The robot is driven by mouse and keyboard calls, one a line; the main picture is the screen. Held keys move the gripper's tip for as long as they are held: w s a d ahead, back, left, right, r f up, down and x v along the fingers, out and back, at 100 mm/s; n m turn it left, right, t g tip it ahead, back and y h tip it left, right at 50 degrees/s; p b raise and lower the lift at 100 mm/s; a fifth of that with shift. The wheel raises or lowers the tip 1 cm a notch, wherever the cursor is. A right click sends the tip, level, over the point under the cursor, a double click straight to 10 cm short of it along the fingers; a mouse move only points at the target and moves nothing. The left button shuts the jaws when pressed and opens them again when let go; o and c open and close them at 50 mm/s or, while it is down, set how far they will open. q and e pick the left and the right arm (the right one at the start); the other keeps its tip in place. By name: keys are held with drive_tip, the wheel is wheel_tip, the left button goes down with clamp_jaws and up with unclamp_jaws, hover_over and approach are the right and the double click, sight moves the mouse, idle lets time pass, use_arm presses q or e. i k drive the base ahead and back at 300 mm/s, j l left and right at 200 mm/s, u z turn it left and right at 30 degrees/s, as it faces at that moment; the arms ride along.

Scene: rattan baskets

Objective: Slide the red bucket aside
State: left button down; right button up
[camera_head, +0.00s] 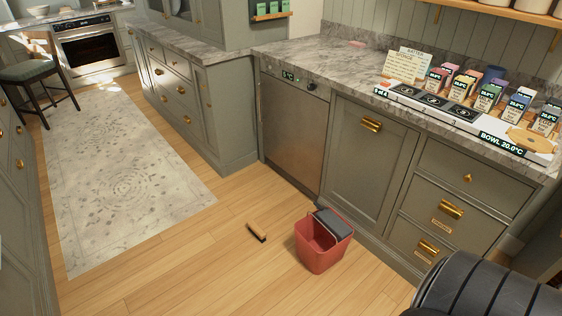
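The red bucket (318,249) stands upright on the wooden floor, in front of the lower cabinets right of centre. A dark grey lid or insert (333,222) sits at its back right rim. The rest of its open inside looks empty. Neither of my grippers shows in the head view. A dark ribbed part that looks like mine fills the bottom right corner.
A small brush-like object (257,231) with a wooden top lies on the floor left of the bucket. The cabinet fronts (366,160) and dishwasher (293,123) stand close behind the bucket. Open floor (190,270) lies to the left, with a patterned rug (125,180) beyond.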

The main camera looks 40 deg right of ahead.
sight(322, 239)
drive_tip(key=i+z, duration=0.4)
drive_tip(key=i+j+z, duration=0.2)
drive_tip(key=i+z, duration=0.15)
drive_tip(key=i+j+z, duration=0.25)
drive_tip(key=i+z, duration=0.15)
drive_tip(key=i+j+z, duration=0.4)
